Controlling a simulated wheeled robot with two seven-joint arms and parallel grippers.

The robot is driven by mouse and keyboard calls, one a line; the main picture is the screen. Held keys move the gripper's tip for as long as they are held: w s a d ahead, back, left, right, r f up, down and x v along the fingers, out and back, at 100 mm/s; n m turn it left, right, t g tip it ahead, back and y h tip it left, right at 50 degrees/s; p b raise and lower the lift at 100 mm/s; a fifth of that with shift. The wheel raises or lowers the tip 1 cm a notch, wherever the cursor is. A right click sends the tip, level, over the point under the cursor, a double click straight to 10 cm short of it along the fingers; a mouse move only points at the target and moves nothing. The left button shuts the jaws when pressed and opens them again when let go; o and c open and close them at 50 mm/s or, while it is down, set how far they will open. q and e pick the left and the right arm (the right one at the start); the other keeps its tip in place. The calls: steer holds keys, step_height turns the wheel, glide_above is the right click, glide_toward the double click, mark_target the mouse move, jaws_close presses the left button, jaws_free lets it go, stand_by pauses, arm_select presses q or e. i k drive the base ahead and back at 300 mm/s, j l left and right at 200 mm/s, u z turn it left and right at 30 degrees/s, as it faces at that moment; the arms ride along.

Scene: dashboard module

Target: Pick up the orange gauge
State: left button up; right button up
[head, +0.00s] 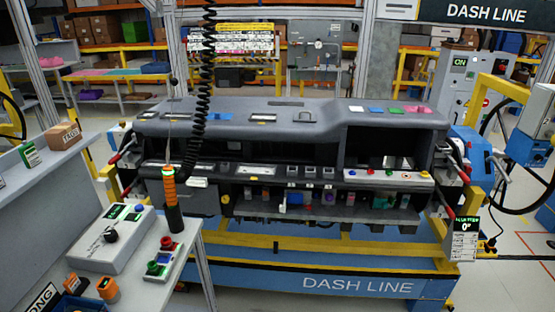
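A small orange device with a dark face, which looks like the orange gauge (108,289), stands on the table at the lower left. Another small orange and dark item (76,283) sits just left of it, partly cut by the blue bin below; I cannot tell for sure which of the two is the gauge. Neither my left nor my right gripper is in view, and nothing holds either orange item.
A grey control box (112,238) stands behind the orange items. Red and green push buttons (160,257) sit to their right. The dashboard module (290,125) fills the middle.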

mark_target(108, 290)
steer(key=k+l+u, duration=0.1)
steer(key=u, duration=1.2)
steer(key=l, duration=0.25)
steer(key=k, duration=0.05)
